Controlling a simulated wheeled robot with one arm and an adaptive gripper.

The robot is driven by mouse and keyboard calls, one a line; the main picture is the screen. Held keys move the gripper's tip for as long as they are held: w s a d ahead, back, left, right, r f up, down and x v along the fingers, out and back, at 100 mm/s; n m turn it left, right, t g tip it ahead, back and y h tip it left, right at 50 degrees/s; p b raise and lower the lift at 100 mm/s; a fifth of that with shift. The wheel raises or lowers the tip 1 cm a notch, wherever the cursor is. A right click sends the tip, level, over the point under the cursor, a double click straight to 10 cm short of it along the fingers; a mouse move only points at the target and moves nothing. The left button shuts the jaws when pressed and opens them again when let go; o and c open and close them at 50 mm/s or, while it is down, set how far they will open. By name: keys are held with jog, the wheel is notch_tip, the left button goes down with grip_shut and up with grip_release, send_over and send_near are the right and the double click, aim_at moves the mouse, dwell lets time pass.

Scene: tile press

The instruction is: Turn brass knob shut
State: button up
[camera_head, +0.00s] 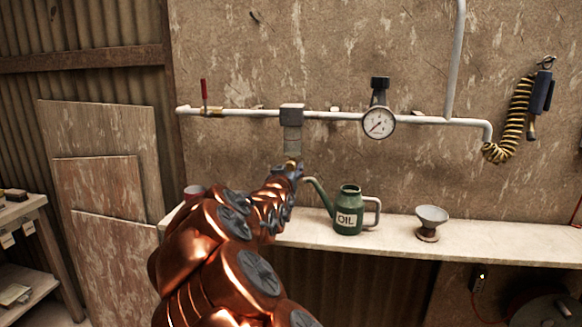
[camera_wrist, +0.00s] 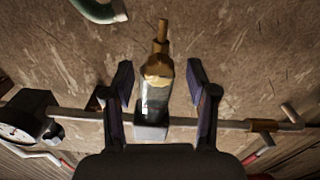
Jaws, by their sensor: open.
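A pipe-mounted unit with a grey block (camera_head: 292,111) and a clear bowl (camera_head: 292,143) hangs on the wall. The brass knob (camera_head: 291,163) is at the bowl's lower end, partly hidden by my gripper (camera_head: 288,173). In the wrist view, which is upside down, the brass knob (camera_wrist: 158,67) sits at the bowl's end with a thin brass stem (camera_wrist: 162,33) beyond it. My gripper (camera_wrist: 159,76) is open there, one finger on each side of the brass end. Gaps show between the fingers and the knob; I see no contact.
A green oil can (camera_head: 348,213) and a grey funnel (camera_head: 431,220) stand on the shelf (camera_head: 400,239). The pipe (camera_head: 250,113) carries a gauge (camera_head: 378,123) and a red-handled valve (camera_head: 204,95). A coiled yellow hose (camera_head: 510,120) hangs at right.

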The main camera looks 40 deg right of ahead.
aim_at(290, 169)
jog(key=shift+x, duration=1.65)
grip_shut()
